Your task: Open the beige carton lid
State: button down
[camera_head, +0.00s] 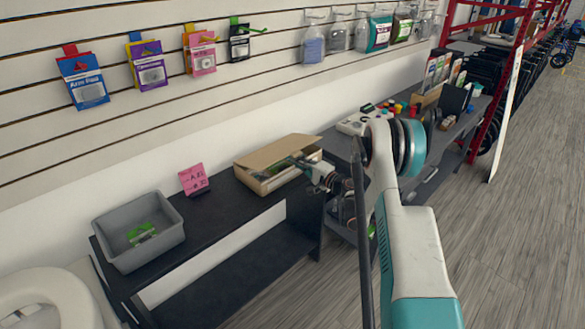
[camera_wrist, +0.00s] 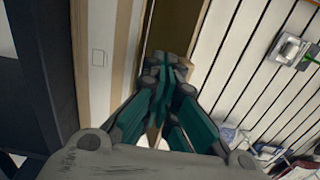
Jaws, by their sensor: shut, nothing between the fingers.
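The beige carton (camera_head: 262,186) sits on the dark shelf top in the head view. Its tan lid (camera_head: 275,152) appears partly raised, tilted up, with a gap along the side facing me. My gripper (camera_head: 297,163) is at that gap, by the right part of the carton. The fingertips overlap the opening, and I cannot tell whether they touch the lid. In the wrist view my gripper (camera_wrist: 168,68) has its teal fingers closed together. Pale carton edges (camera_wrist: 118,45) and a brown surface lie just beyond them. The fingers hide part of the carton.
A grey bin (camera_head: 112,240) with a green item stands left on the shelf, and a pink sign (camera_head: 194,180) stands between it and the carton. Slatwall with hanging packets (camera_head: 150,70) rises behind. A cluttered bench (camera_head: 440,125) is to the right, with open floor beyond.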

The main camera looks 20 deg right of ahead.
aim_at(298, 154)
jog(key=shift+r, duration=0.4)
jog(key=shift+w+a+r+p, duration=0.15)
jog(key=shift+r+p, duration=0.15)
jog(key=shift+r, duration=0.5)
jog(key=shift+w+d+r+p, duration=0.1)
jog(key=shift+w+r+p, duration=0.2)
jog(key=shift+r, duration=0.45)
jog(key=shift+w+a+r+p, duration=0.1)
jog(key=shift+r+p, duration=0.25)
jog(key=shift+r, duration=0.45)
jog(key=shift+w+a+r+p, duration=0.25)
jog(key=shift+w+a+r, duration=0.05)
jog(key=shift+w+r, duration=0.55)
jog(key=shift+w+a+r+p, duration=0.2)
jog(key=shift+w+a+r, duration=0.1)
jog(key=shift+w+r, duration=0.55)
jog(key=shift+s, duration=0.1)
jog(key=shift+r+x, duration=0.2)
jog(key=shift+x, duration=0.65)
jog(key=shift+r+x, duration=0.2)
jog(key=shift+x, duration=0.6)
jog(key=shift+r+x, duration=0.2)
jog(key=shift+x, duration=0.65)
